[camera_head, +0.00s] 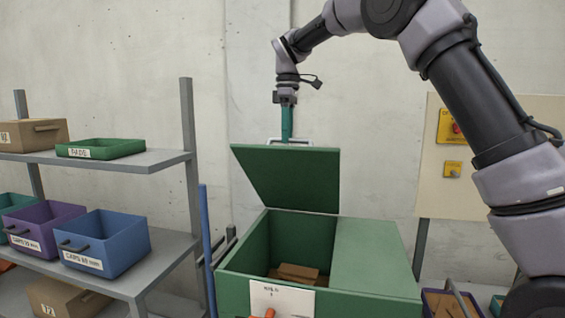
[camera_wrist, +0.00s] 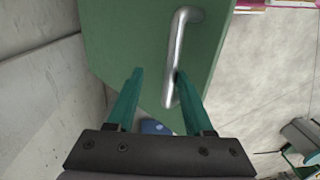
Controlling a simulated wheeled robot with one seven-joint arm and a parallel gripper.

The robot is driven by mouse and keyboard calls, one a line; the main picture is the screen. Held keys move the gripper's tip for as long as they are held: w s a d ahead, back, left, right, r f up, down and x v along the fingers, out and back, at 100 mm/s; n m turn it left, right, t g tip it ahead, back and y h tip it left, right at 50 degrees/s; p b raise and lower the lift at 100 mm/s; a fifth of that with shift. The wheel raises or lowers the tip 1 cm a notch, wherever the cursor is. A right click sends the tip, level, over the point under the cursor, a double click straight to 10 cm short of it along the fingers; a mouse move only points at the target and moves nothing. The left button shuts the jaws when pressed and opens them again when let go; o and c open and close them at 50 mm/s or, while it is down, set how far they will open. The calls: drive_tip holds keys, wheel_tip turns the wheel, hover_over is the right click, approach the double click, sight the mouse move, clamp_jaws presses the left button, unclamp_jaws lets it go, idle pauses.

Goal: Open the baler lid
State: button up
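The green baler lid (camera_head: 290,178) stands raised above the left half of the green baler (camera_head: 375,255), tilted, with its handle edge uppermost. The opening below it is uncovered. The lid's metal handle (camera_head: 276,140) shows at the top edge. In the wrist view the handle (camera_wrist: 181,50) runs along the green lid (camera_wrist: 125,35). My gripper (camera_head: 287,138) is at the lid's top edge by the handle. Its two green fingers (camera_wrist: 158,72) are apart. The right fingertip overlaps the handle; I cannot tell whether they touch.
Brown pieces (camera_head: 298,272) lie inside the baler. A shelf (camera_head: 165,158) with bins and boxes stands at left, near a blue post (camera_head: 207,245). A yellow control box with a red button (camera_head: 453,127) is on the panel at right. The wall is close behind the lid.

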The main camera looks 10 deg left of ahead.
sight(281, 151)
drive_tip(key=s+f, duration=0.4)
drive_tip(key=s, duration=0.1)
drive_tip(key=s+a+f, duration=0.1)
drive_tip(key=s+f, duration=0.1)
drive_tip(key=shift+s+f, duration=0.25)
